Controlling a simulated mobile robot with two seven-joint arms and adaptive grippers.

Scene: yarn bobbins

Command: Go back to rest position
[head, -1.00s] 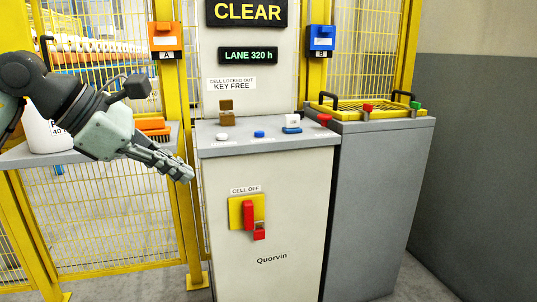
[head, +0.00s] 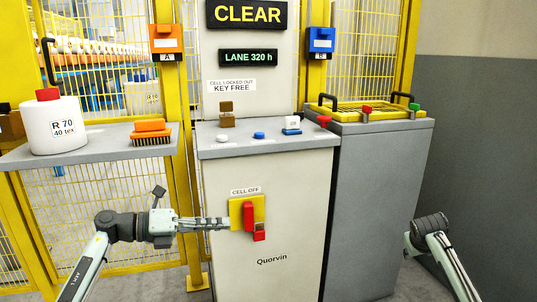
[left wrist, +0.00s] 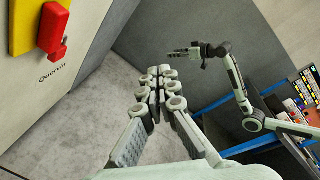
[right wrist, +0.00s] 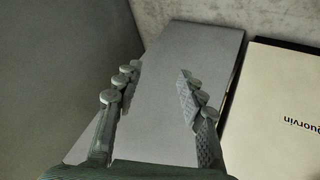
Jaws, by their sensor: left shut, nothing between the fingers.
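My left gripper (head: 226,224) is low in the head view, its fingers pointing right, just left of the yellow switch plate (head: 235,211) in the picture. In the left wrist view its fingers (left wrist: 158,75) are together with nothing between them, and the red switch handle (left wrist: 54,27) is well apart at upper left. My right arm stands at the lower right of the head view; its fingers cannot be made out there. In the right wrist view my right gripper (right wrist: 160,75) has its fingers wide apart, empty, over a grey surface.
The pale Quorvin cabinet (head: 270,180) stands in the middle, beside a grey cabinet (head: 380,200) with a yellow grated top. Yellow fencing stands behind.

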